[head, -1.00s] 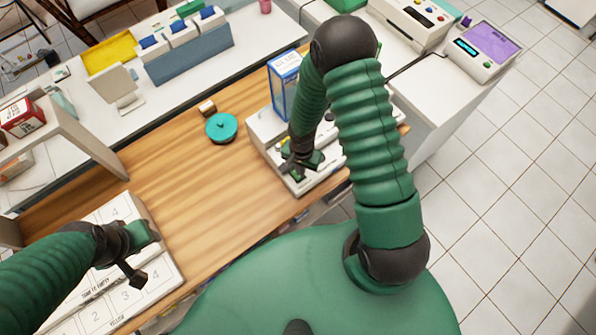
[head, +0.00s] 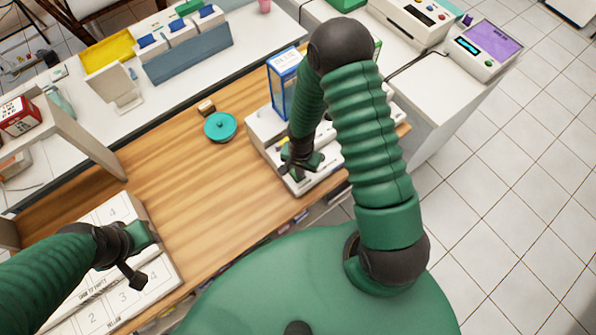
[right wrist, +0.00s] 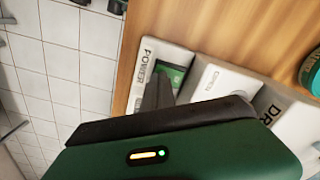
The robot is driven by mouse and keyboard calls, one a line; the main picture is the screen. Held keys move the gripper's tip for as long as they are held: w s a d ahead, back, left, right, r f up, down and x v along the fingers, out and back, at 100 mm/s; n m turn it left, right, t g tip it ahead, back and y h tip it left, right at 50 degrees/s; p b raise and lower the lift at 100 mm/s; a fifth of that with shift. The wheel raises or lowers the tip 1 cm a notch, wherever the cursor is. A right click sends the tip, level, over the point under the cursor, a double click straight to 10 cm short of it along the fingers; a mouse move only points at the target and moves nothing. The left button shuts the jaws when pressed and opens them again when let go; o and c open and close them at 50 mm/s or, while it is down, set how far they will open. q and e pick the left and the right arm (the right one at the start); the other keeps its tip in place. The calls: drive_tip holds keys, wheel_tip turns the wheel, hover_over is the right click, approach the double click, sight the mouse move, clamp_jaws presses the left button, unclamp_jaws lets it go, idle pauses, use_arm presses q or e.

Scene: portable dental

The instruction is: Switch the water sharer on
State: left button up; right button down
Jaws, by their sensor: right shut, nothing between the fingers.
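The water sharer (head: 265,133) is a white console with a clear blue-framed tank (head: 284,85), at the right end of the wooden table. In the right wrist view its label POWER (right wrist: 146,66) stands beside a green switch (right wrist: 172,74). My right gripper (head: 301,168) is shut and empty, low over the front of the console. Its dark finger (right wrist: 158,93) covers part of the switch; contact and the switch's position cannot be told. My left gripper (head: 135,268) is over a white numbered board (head: 150,285) at the lower left; its fingers are too unclear to judge.
A teal round lid (head: 221,126) and a small brown block (head: 206,106) lie on the wooden table (head: 190,180). The middle of this table is clear. A white side bench with a purple-topped device (head: 487,44) stands at the right.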

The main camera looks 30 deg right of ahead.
drive_tip(key=shift+a+r+p, duration=0.2)
drive_tip(key=shift+r+p, duration=0.8)
drive_tip(key=shift+r, duration=0.2)
drive_tip(key=shift+a+r+p, duration=0.15)
drive_tip(key=shift+r+p, duration=0.85)
drive_tip(key=shift+r, duration=0.15)
drive_tip(key=shift+d+r+p, duration=0.2)
drive_tip(key=shift+r+p, duration=0.8)
drive_tip(key=shift+r, duration=0.2)
drive_tip(key=shift+a, duration=0.15)
